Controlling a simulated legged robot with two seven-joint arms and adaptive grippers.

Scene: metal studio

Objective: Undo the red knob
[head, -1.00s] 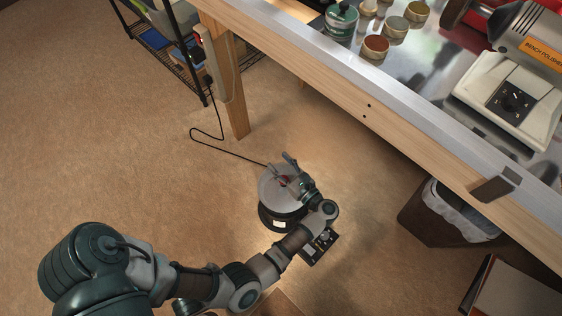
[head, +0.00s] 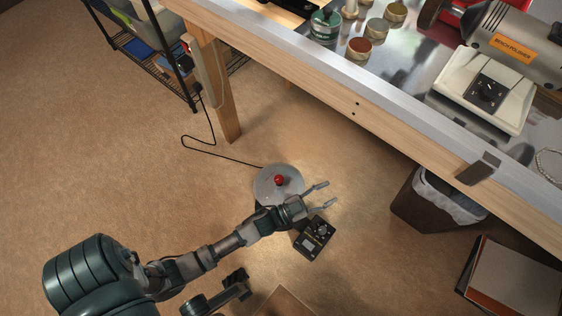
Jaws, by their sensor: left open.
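The red knob (head: 279,180) sits in the middle of the round grey lid (head: 263,189) of a drum-like machine on the floor. The knob is uncovered and nothing touches it. My left gripper (head: 325,194) is open and empty, to the right of the knob and apart from it. Its fingers point right, beyond the lid's edge. My left forearm hides the front side of the machine.
A black control box (head: 315,238) lies just in front of the left gripper. A black cord (head: 213,152) runs from the machine toward the bench leg (head: 222,100). A bin (head: 432,205) stands at right under the workbench edge (head: 400,133). The floor at left is clear.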

